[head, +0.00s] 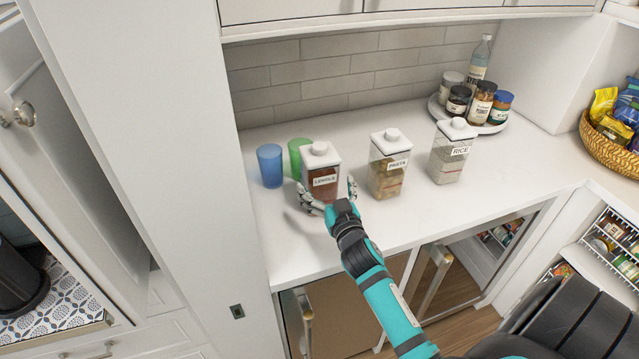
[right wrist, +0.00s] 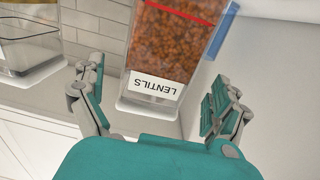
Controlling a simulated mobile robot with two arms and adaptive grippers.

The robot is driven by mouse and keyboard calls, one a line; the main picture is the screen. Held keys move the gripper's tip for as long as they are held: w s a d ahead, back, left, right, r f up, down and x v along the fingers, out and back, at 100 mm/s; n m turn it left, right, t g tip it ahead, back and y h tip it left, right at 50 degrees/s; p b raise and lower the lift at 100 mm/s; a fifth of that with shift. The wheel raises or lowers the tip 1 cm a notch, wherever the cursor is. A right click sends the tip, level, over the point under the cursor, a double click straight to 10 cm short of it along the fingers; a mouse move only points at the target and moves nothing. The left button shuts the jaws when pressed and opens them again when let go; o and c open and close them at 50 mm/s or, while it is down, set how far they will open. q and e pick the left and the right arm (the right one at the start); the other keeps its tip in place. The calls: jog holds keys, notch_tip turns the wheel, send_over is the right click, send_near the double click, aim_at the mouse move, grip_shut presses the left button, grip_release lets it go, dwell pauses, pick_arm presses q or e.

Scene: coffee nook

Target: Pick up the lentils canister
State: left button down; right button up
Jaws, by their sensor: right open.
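The lentils canister (head: 322,176) stands upright on the white counter in the head view, with a white lid and reddish-brown lentils inside. It also shows in the right wrist view (right wrist: 171,45), upside down, with its label between my fingers. My right gripper (head: 328,197) is open around the lower part of the canister, one finger on each side. In the right wrist view the fingers of my right gripper (right wrist: 158,105) stand apart from the canister with gaps on both sides. My left gripper is not in view.
A pasta canister (head: 387,170) and a rice canister (head: 452,152) stand to the right. A blue cup (head: 270,165) and a green cup (head: 296,156) stand close on the left. A round tray (head: 489,128) with jars and a bottle is at the back. The front counter (head: 405,222) is clear.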

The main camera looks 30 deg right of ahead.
jog(key=x, duration=0.2)
jog(key=p+x, duration=0.1)
jog(key=shift+w+d+r, duration=0.15)
jog(key=shift+w+r, duration=0.2)
jog(key=shift+w+d+f+p, duration=0.15)
jog(key=shift+w+p, duration=0.15)
jog(key=shift+w, duration=0.2)
jog(key=shift+s, duration=0.1)
jog(key=shift+c, duration=0.8)
jog(key=c, duration=1.3)
jog(key=shift+r, duration=0.2)
